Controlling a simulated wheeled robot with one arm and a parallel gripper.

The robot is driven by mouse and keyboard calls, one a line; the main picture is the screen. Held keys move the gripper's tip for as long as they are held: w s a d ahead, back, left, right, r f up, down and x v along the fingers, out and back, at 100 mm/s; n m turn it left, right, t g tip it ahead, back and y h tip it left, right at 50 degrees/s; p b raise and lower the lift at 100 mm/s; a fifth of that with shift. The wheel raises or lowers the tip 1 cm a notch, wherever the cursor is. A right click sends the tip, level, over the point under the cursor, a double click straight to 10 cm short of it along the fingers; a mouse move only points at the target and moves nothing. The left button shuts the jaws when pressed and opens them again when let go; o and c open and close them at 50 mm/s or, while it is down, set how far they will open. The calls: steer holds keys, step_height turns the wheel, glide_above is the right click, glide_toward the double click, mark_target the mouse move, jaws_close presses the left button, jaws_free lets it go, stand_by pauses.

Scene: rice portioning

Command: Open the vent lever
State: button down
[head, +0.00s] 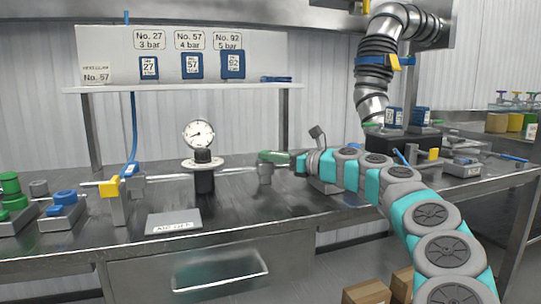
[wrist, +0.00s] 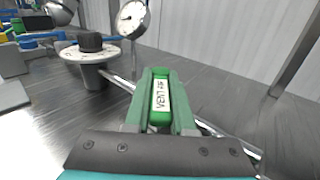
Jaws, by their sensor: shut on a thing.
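The vent lever (wrist: 161,100) is a green handle with a white label that seems to read "VENT AIR". In the wrist view it lies between the two green fingers of my gripper (wrist: 160,112), which are shut on it from both sides. In the head view my gripper (head: 280,158) reaches in from the right to the green lever above a short grey post on the bench. The fingers and the lever are both green and small there, so the lever's exact angle is hard to tell.
A round gauge (head: 199,134) stands on a dark post with a pale disc, left of my gripper. Yellow (head: 109,187) and blue (head: 64,197) valve handles are further left. A labelled plate (head: 173,221) lies in front. A shelf (head: 180,88) with number cards runs behind.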

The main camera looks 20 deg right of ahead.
steer(key=c, duration=0.8)
jaws_free()
steer(key=shift+o, duration=0.2)
steer(key=shift+b+v, duration=0.3)
steer(key=shift+v, duration=3.55)
steer(key=shift+c, duration=0.4)
